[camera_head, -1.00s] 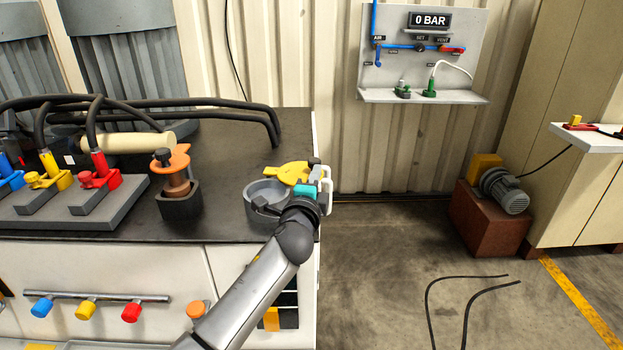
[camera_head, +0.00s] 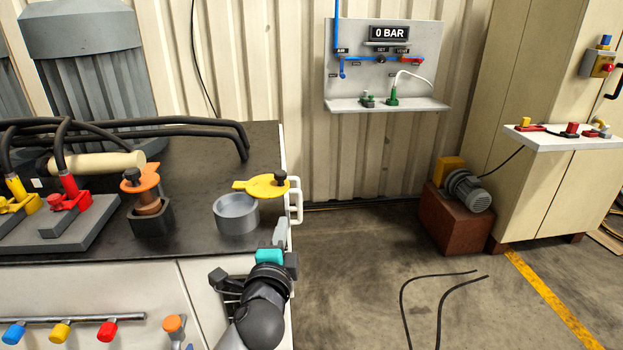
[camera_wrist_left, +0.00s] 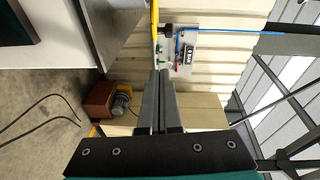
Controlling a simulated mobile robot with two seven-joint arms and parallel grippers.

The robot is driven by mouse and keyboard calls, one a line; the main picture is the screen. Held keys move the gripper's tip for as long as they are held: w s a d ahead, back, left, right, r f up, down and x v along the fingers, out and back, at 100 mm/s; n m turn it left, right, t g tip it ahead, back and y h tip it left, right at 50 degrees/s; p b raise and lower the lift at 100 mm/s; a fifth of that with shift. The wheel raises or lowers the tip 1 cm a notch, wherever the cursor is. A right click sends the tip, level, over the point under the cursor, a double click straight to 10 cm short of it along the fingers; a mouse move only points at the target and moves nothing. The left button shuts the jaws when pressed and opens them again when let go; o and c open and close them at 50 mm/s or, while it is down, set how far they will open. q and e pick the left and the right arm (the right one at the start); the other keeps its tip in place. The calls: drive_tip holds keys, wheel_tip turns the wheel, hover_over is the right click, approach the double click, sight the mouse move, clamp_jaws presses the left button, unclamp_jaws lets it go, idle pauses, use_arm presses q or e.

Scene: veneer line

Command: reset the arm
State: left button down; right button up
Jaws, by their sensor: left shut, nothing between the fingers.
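My left arm comes in at the bottom of the head view. Its gripper (camera_head: 282,232) is in front of the right end of the bench, below the grey round cup (camera_head: 237,213) and apart from it. In the left wrist view the two fingers (camera_wrist_left: 158,75) lie together, shut with nothing between them. The fingertips are small in the head view. My right gripper is in neither view.
The black-topped bench (camera_head: 200,165) holds a yellow lid (camera_head: 262,186), an orange-capped holder (camera_head: 148,200) and red and yellow clamps. A wall panel (camera_head: 385,65) reads 0 BAR. A motor (camera_head: 467,190) sits on a brown block. Black hoses (camera_head: 440,300) lie on open floor.

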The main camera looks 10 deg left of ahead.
use_arm(q)
drive_tip(key=s+a+f+n+g, duration=0.4)
drive_tip(key=s+f+n+g, duration=0.45)
drive_tip(key=s+f, duration=0.55)
drive_tip(key=s+d+f+n+g+h, duration=0.1)
drive_tip(key=s+n+g, duration=0.2)
drive_tip(key=s, duration=0.6)
drive_tip(key=s+d+f+n+g+h, duration=0.1)
drive_tip(key=s+f+n+g, duration=0.15)
drive_tip(key=s, duration=0.65)
wheel_tip(320, 180, down, 21)
drive_tip(key=s+g, duration=0.1)
drive_tip(key=s+a+f+g, duration=0.1)
drive_tip(key=s+a+f, duration=0.2)
drive_tip(key=s+f, duration=1.1)
drive_tip(key=shift+s, duration=0.9)
